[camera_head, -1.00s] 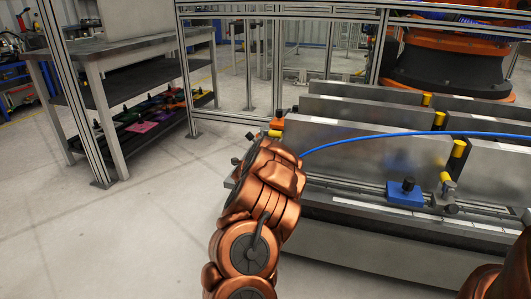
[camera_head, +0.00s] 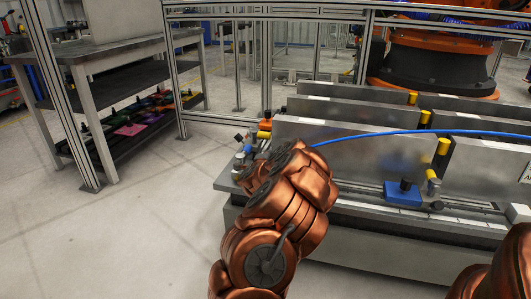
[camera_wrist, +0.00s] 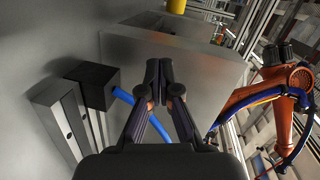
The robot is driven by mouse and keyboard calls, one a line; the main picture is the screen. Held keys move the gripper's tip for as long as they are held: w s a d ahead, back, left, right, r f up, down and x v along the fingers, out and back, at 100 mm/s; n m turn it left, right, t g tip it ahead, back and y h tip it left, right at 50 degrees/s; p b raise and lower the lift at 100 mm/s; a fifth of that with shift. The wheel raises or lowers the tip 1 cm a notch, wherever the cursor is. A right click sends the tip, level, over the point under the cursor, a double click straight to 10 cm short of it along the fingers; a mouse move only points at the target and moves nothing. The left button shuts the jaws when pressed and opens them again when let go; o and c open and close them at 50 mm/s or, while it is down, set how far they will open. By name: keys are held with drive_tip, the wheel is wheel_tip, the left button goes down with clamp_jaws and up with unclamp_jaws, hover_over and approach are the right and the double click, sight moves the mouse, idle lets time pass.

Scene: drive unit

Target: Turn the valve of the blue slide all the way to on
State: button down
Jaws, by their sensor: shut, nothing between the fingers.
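The blue slide (camera_head: 403,193) sits on the rail along the front of the metal bench, with a black knob on top. Which part is its valve I cannot tell for sure. Small fittings, one of them blue (camera_head: 247,149), show at the bench's left end, partly behind my arm. In the wrist view my gripper (camera_wrist: 160,77) is shut and empty, its fingertips in front of a grey metal panel. A black block (camera_wrist: 92,84) with a blue hose (camera_wrist: 123,96) is left of the fingers, apart from them in the picture. In the head view my arm hides the gripper.
Upright metal plates (camera_head: 350,147) stand in rows on the bench, with yellow-capped posts (camera_head: 443,146) between them. A blue hose (camera_head: 410,133) arches over the front plate. A fence post (camera_head: 174,75) and a workbench (camera_head: 75,52) stand at left. The floor (camera_head: 130,230) in front is clear.

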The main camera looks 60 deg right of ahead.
drive_tip(key=shift+s+a+r+p, duration=0.2)
drive_tip(key=shift+s+a, duration=0.35)
drive_tip(key=shift+s, duration=0.2)
drive_tip(key=shift+s+a+r+p, duration=0.2)
drive_tip(key=shift+s+a, duration=0.35)
drive_tip(key=shift+s, duration=0.2)
drive_tip(key=shift+s+a+r+p, duration=0.2)
drive_tip(key=shift+s+a, duration=0.35)
drive_tip(key=shift+s, duration=0.2)
